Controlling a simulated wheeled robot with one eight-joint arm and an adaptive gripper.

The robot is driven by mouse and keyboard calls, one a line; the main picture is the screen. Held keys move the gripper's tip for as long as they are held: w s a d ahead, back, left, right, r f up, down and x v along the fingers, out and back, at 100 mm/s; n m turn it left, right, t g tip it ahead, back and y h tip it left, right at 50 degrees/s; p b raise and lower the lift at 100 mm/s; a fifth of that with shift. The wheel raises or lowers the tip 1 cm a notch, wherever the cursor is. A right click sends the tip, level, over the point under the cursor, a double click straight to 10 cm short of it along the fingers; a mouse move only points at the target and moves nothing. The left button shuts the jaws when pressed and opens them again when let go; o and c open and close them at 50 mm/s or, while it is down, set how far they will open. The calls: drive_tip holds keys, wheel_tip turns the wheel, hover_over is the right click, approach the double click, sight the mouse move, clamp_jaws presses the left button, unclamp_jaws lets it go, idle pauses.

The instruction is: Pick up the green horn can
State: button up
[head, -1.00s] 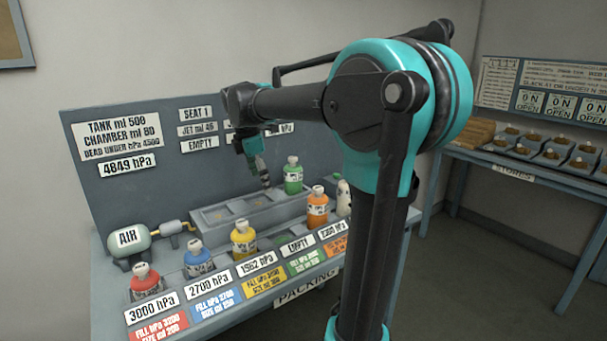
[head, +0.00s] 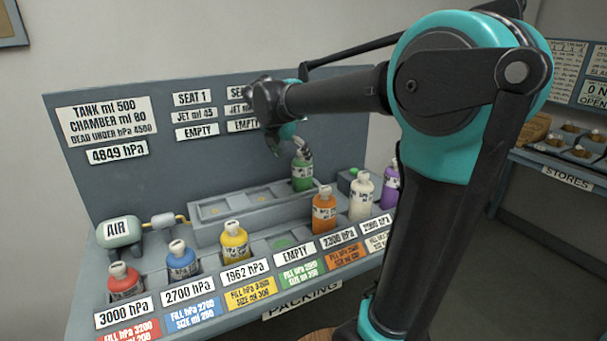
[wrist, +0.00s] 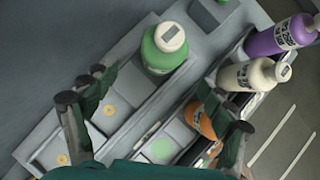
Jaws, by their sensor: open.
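The green horn can (head: 302,174) stands upright at the right end of the raised grey seat block (head: 235,222) at the back of the bench. It has a white cap. In the wrist view the can (wrist: 160,58) is at upper middle, beyond the fingertips. My gripper (head: 300,146) is close above the can in the head view, partly hidden by its own links. In the wrist view my gripper (wrist: 150,105) has its fingers spread wide with nothing between them. I cannot tell whether a finger touches the can.
Front slots hold red (head: 124,282), blue (head: 182,261), yellow (head: 234,242), orange (head: 324,210), white (head: 361,196) and purple (head: 390,188) cans. The slot labelled EMPTY (head: 286,243) is bare with a green spot. An air tank (head: 119,231) stands left. The back panel rises behind.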

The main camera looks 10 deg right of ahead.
sight(302, 174)
drive_tip(key=x, duration=1.1)
drive_tip(key=shift+d+f, duration=0.2)
drive_tip(key=shift+s, duration=0.1)
drive_tip(key=c, duration=1.4)
